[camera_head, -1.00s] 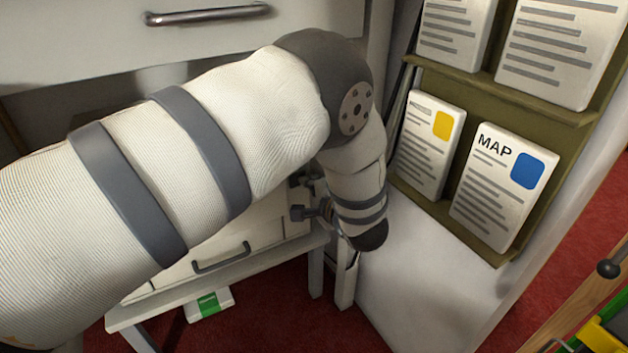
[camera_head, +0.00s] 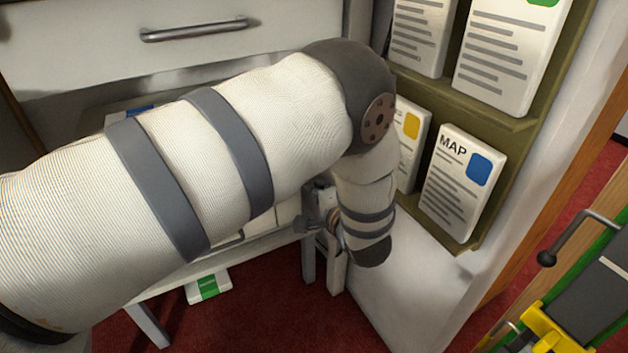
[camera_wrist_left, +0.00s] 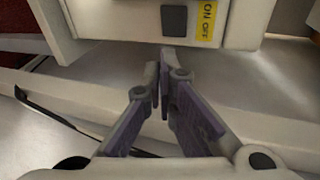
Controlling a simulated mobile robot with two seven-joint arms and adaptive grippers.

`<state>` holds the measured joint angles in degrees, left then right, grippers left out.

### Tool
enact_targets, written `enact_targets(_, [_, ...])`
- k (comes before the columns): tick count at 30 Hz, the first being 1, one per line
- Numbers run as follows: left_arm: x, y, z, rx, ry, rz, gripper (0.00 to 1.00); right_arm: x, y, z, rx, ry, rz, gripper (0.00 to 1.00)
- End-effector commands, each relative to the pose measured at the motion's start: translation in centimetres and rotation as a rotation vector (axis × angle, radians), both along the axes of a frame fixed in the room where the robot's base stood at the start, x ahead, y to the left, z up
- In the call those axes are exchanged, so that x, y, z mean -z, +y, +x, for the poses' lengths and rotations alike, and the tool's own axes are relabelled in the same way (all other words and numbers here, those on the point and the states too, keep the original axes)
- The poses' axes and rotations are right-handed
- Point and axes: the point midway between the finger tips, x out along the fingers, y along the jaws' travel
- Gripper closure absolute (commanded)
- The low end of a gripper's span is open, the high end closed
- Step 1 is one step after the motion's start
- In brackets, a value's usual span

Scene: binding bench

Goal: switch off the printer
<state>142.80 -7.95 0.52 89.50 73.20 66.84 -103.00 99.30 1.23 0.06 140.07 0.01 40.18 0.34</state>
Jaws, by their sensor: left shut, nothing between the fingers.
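In the left wrist view, the white printer casing (camera_wrist_left: 120,20) fills the top. A dark square switch (camera_wrist_left: 174,20) is on its face, beside a yellow label (camera_wrist_left: 207,22) reading ON OFF. My left gripper (camera_wrist_left: 165,72) is shut and empty, its tips just below the switch in the picture; I cannot tell the exact distance. In the head view, my left gripper (camera_head: 316,212) shows partly beside my wrist, its tips unclear. My arm hides most of what stands behind it there, and the switch is not visible. My right gripper is in neither view.
A white drawer front with a metal handle (camera_head: 208,28) is above my arm. An olive rack (camera_head: 470,95) with leaflets, one marked MAP (camera_head: 462,185), stands at the right. A white and green box (camera_head: 208,287) lies on the red floor. Yellow-green equipment (camera_head: 545,330) is lower right.

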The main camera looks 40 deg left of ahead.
Motion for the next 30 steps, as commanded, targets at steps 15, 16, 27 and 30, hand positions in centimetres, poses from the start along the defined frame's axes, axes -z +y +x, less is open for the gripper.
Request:
enact_targets(15, [-2.4,-7.0,-2.0,-0.003,0.000,0.002,1.00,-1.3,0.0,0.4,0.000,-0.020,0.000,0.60])
enact_targets(16, [-2.4,-7.1,-2.0,-0.004,0.001,0.003,1.00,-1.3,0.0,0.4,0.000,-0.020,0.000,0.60])
enact_targets(27, [-2.3,-7.1,-2.0,-0.003,0.000,0.002,1.00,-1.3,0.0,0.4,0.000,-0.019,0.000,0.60])
enact_targets(30, [-0.6,-6.8,-2.9,0.016,0.012,-0.021,1.00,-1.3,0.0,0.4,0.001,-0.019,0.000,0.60])
